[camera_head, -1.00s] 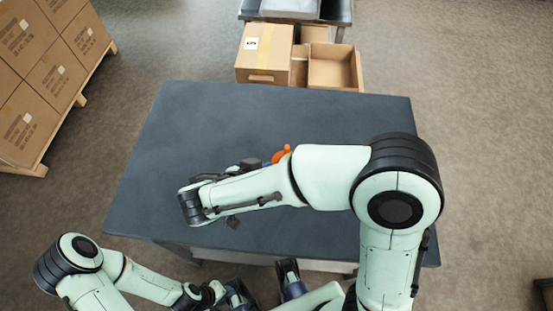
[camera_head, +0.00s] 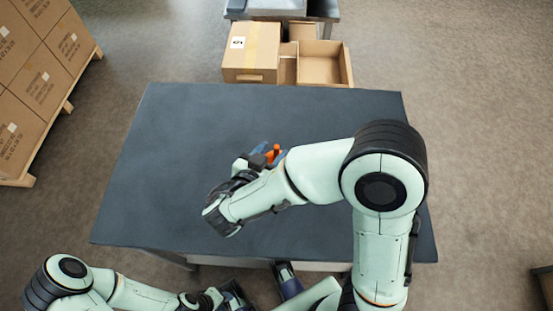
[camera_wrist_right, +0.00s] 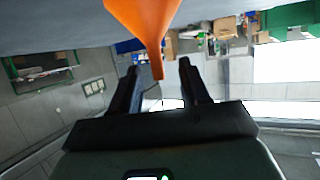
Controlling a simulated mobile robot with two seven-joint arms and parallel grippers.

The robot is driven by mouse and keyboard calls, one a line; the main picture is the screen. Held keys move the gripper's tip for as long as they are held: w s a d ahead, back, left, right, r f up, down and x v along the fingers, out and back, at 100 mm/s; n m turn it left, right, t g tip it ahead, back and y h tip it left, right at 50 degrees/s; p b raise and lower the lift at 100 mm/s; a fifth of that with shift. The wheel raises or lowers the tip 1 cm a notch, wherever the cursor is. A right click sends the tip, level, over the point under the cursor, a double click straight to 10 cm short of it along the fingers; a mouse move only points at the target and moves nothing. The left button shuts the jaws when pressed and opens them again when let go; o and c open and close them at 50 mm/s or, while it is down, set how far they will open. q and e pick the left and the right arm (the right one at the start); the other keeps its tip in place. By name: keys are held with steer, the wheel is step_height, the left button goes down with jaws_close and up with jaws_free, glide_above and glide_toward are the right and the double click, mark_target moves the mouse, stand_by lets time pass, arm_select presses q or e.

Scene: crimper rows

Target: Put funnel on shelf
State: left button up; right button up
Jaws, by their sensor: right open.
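The orange funnel (camera_head: 273,153) is on the dark table, mostly hidden by my right arm in the head view. In the right wrist view the funnel (camera_wrist_right: 148,18) shows large at the top, its narrow spout pointing down between the fingertips. My right gripper (camera_head: 263,156) is open at the funnel; in the right wrist view its two fingers (camera_wrist_right: 158,68) stand apart on either side of the spout tip, with gaps visible. My left gripper (camera_head: 236,294) is low at the bottom edge, away from the funnel; its jaws are unclear. No shelf can be made out clearly.
The dark table (camera_head: 180,140) is otherwise bare. Beyond its far edge stand a closed carton (camera_head: 250,52) and an open carton (camera_head: 325,62), by a grey metal stand (camera_head: 330,10). Stacked boxes on a pallet (camera_head: 35,80) are at the left.

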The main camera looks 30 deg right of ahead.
mark_target(275, 151)
steer(key=x, duration=0.4)
steer(key=shift+d+f+p, duration=0.1)
steer(key=shift+d+p, duration=0.25)
jaws_close()
